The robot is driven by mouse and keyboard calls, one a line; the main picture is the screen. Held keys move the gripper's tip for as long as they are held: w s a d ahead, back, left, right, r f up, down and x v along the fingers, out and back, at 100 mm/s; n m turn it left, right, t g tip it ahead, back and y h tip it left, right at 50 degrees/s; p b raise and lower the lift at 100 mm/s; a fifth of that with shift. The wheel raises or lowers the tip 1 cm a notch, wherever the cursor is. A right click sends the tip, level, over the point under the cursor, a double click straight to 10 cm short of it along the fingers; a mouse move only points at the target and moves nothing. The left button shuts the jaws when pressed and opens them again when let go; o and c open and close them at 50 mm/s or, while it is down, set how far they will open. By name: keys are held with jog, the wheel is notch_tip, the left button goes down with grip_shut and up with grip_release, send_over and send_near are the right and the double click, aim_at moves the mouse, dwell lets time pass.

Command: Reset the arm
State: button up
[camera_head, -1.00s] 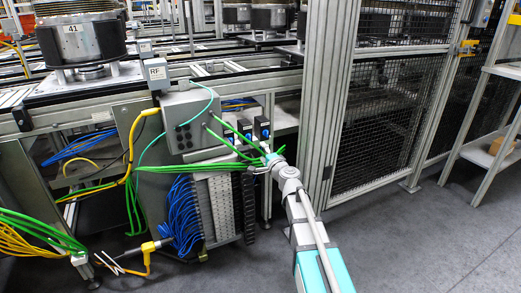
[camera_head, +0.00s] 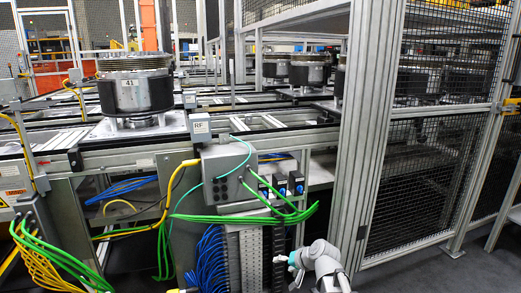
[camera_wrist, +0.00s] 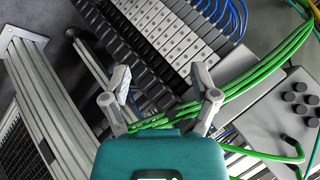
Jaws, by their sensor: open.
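My arm shows at the bottom of the head view, grey and white, in front of the machine frame. In the wrist view my gripper (camera_wrist: 161,75) is open, its two grey fingers spread apart with nothing held between them. Its teal body fills the bottom middle of that view. Beyond the fingers are a bank of grey modules (camera_wrist: 165,35) and a bundle of green cables (camera_wrist: 262,72). I cannot tell how far the fingers are from them. The gripper is small and hard to make out in the head view.
A grey control box (camera_head: 226,170) with green cables sits on the conveyor frame, above blue cables (camera_head: 211,258). A drum-shaped part marked 41 (camera_head: 135,92) stands on a pallet. A metal post (camera_head: 372,130) and mesh fence (camera_head: 425,170) are to the right. Dark floor (camera_head: 440,275) shows at lower right.

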jog(key=s+d+f+n+g+h+p, duration=0.1)
jog(key=s+d+f+g+h, duration=0.15)
jog(key=s+d, duration=0.4)
jog(key=s+d+f+n+g+h+p, duration=0.1)
jog(key=s+d+g+h, duration=0.25)
jog(key=s, duration=0.55)
notch_tip(320, 180, up, 37)
jog(key=a+p, duration=0.1)
jog(key=p, duration=3.6)
jog(key=shift+w+r+h, duration=0.15)
jog(key=shift+h, duration=0.25)
jog(key=shift+c, duration=0.3)
jog(key=shift+c, duration=1)
